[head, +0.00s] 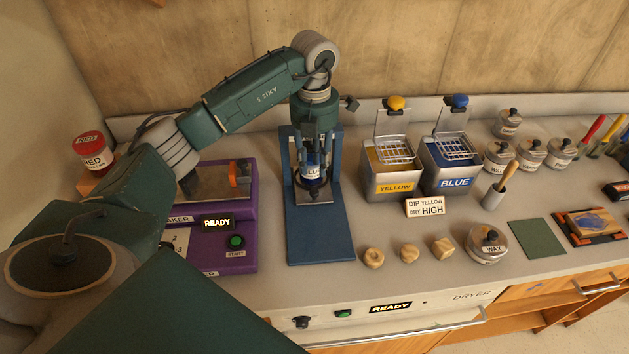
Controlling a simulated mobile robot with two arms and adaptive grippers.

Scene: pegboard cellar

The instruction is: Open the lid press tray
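A blue stand, which looks like the lid press (320,236), has a flat base reaching toward the counter's front edge and a back plate behind my arm. A small jar with a blue and white label (313,172) stands upright at the press, on a metal plate or ring. My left gripper (312,160) points down in front of the back plate, right at the jar, with dark fingers near its top. Whether the fingers touch or grip anything is too small to tell. The upper part of the press is hidden behind my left arm. My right gripper is not in view.
A purple machine (238,262) reading READY stands left of the press, with a red jar (94,152) behind. Yellow (394,186) and blue (452,180) dip tanks stand right. Wooden pieces (410,253) and a wax jar (486,245) lie in front. A dryer drawer (391,327) is below.

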